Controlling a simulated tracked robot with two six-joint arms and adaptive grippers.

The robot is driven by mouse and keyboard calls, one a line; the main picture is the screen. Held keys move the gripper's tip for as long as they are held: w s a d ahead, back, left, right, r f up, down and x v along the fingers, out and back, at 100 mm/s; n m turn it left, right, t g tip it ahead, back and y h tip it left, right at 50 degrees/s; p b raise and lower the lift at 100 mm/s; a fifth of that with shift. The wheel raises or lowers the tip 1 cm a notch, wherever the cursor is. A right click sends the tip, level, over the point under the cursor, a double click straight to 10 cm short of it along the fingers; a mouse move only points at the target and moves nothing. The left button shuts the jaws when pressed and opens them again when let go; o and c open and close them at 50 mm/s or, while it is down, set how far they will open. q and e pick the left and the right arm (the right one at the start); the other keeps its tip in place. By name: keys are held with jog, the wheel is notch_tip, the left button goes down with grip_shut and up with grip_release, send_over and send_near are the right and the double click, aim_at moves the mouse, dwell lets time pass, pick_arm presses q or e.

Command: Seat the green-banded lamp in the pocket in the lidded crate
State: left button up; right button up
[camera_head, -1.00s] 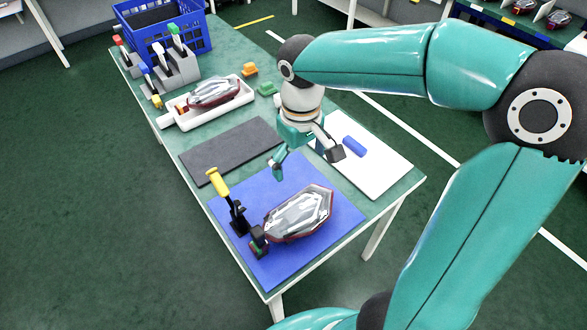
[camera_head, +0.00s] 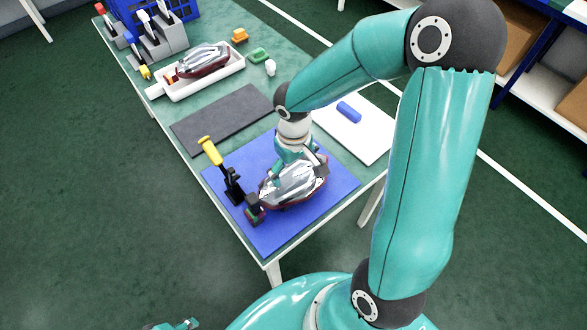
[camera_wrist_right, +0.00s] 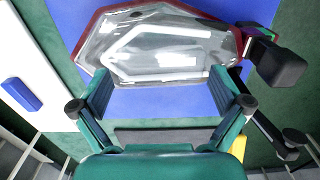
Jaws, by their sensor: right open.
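A clear and dark-red tail lamp (camera_head: 294,184) lies on the blue mat (camera_head: 325,208), its narrow end at a black toggle clamp (camera_head: 232,186) with a yellow handle. Green shows by that end in the right wrist view, but I cannot tell clearly whether it is a band on the lamp (camera_wrist_right: 155,50). My right gripper (camera_head: 297,164) is over the lamp's far side; in the wrist view its open fingers (camera_wrist_right: 160,82) point at the lamp's near edge, with nothing held. A teal piece at the bottom left may be my left gripper (camera_head: 175,325), mostly cut off. A blue crate (camera_head: 180,10) stands at the far end, partly out of frame; no lid shows.
A second lamp (camera_head: 203,60) lies in a white tray (camera_head: 200,86). A dark mat (camera_head: 220,120) is bare.

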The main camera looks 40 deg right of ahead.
jog(key=shift+f, duration=0.4)
jog(key=c, duration=1.1)
jog(key=o, duration=0.7)
jog(key=c, duration=0.7)
jog(key=shift+r, duration=0.1)
jog(key=shift+r, duration=0.1)
jog(key=shift+r+p, duration=0.9)
jog(key=shift+r, duration=0.55)
